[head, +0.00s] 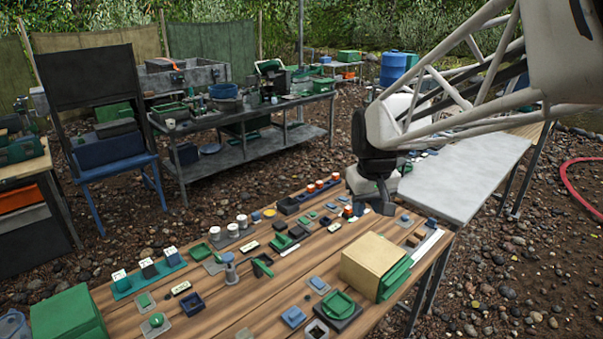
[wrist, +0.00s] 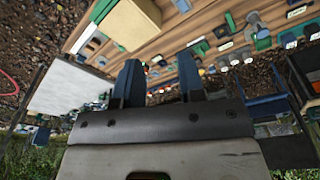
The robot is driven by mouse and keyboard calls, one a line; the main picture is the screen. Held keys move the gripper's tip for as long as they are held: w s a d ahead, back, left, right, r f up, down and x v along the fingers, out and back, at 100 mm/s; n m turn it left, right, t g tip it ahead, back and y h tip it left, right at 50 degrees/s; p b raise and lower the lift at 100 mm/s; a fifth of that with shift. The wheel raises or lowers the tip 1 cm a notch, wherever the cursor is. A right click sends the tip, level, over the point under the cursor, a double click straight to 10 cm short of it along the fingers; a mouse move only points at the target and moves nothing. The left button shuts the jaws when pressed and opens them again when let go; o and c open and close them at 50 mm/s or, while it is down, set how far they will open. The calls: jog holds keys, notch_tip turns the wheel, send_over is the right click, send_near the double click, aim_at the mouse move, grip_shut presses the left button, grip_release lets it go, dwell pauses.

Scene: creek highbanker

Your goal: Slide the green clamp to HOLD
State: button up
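Several small green parts sit on the wooden table (head: 215,303). A dark green piece (head: 281,242) beside a pale strip, near the table's middle, may be the green clamp; I cannot tell for sure. A green lever-like piece (head: 262,266) stands just in front of it. Small labels lie among the parts, but I cannot read HOLD on any. My gripper (head: 374,203) is over the table's far right part, right of these pieces. In the wrist view its two dark fingers (wrist: 159,70) are apart with nothing between them.
A cardboard-coloured box (head: 374,261) with green trays beside it stands at the table's right. A green box (head: 68,314) is at the near left corner. White cups (head: 232,230) and orange-topped ones line the far edge.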

jog(key=w+a+f+n, duration=0.1)
jog(key=w+a+f, duration=0.15)
jog(key=w, duration=0.35)
jog(key=w+a+f+n, duration=0.1)
jog(key=w+a+f, duration=0.15)
jog(key=w, duration=0.35)
jog(key=n+g, duration=0.2)
jog(key=n, duration=0.2)
send_near(281, 235)
jog(key=shift+s+a+f, duration=0.1)
jog(key=shift+s+f, duration=0.05)
jog(key=shift+s, duration=0.15)
jog(key=shift+f, duration=0.2)
jog(key=shift+f, duration=4.25)
grip_shut()
